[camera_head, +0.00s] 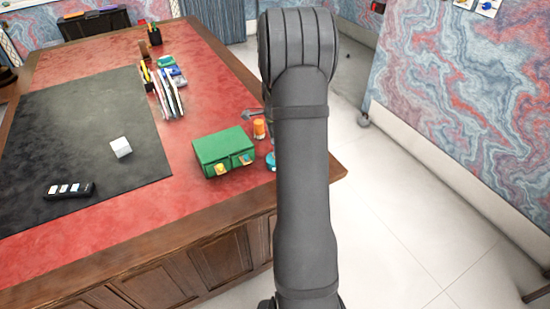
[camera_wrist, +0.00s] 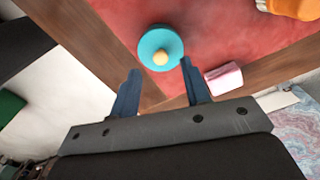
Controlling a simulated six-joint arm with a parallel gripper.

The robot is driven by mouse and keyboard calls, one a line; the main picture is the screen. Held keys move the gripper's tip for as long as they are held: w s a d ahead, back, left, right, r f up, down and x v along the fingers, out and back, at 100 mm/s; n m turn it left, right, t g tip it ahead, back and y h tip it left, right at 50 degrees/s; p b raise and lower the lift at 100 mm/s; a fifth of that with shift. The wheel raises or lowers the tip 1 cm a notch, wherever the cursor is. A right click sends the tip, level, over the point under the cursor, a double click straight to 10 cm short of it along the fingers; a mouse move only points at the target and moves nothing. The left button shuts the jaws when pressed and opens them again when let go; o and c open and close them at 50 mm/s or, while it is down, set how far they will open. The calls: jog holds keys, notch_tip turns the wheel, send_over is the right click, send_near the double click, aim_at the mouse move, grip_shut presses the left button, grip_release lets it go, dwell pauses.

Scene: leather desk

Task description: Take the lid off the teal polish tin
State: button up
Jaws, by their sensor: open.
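The teal polish tin (camera_wrist: 153,53) shows in the wrist view as a round teal disc with a pale yellow knob (camera_wrist: 160,58) on its lid. It rests on the red leather close to the desk's wooden edge. In the head view only a sliver of the tin (camera_head: 271,161) shows, because my arm covers the rest. My gripper (camera_wrist: 159,78) is open and empty, with its two blue-grey fingertips apart and the tin beyond them in the picture. The head view does not show the fingers clearly.
A pink-and-white block (camera_wrist: 224,78) lies near the right finger. A white cube (camera_head: 121,147) and a black remote-like object (camera_head: 69,190) lie on the dark mat (camera_head: 75,120).

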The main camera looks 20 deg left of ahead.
notch_tip(320, 180, down, 4)
jog(key=shift+r, duration=0.1)
grip_shut()
